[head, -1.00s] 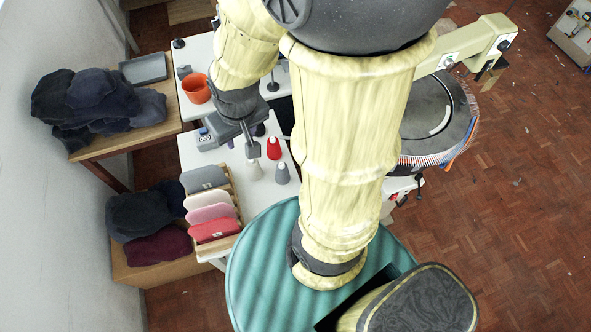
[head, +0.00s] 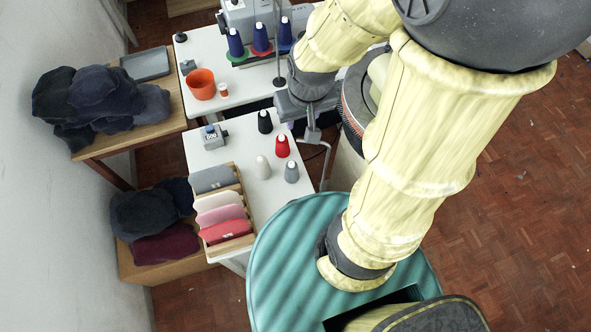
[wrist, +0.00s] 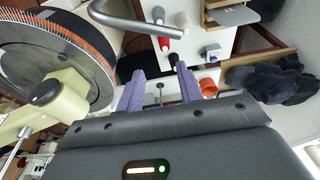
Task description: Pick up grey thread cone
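The grey thread cone (head: 291,172) stands upright on the white table (head: 232,150), at the front right of a small group of cones. In the wrist view, what looks like the grey cone (wrist: 158,16) is near the top, beyond the fingers. My gripper (head: 312,134) hangs right of the cones and farther back than the grey one. In the wrist view, its two purple fingers (wrist: 160,82) are spread apart with nothing held between them.
A red cone (head: 282,147), a black cone (head: 265,122) and a white cone (head: 263,168) stand close to the grey one. A wooden rack (head: 231,240) of coloured pieces is at left. A round dark-topped machine (wrist: 45,65) is beside my gripper. A grey metal bar (wrist: 140,22) crosses the wrist view.

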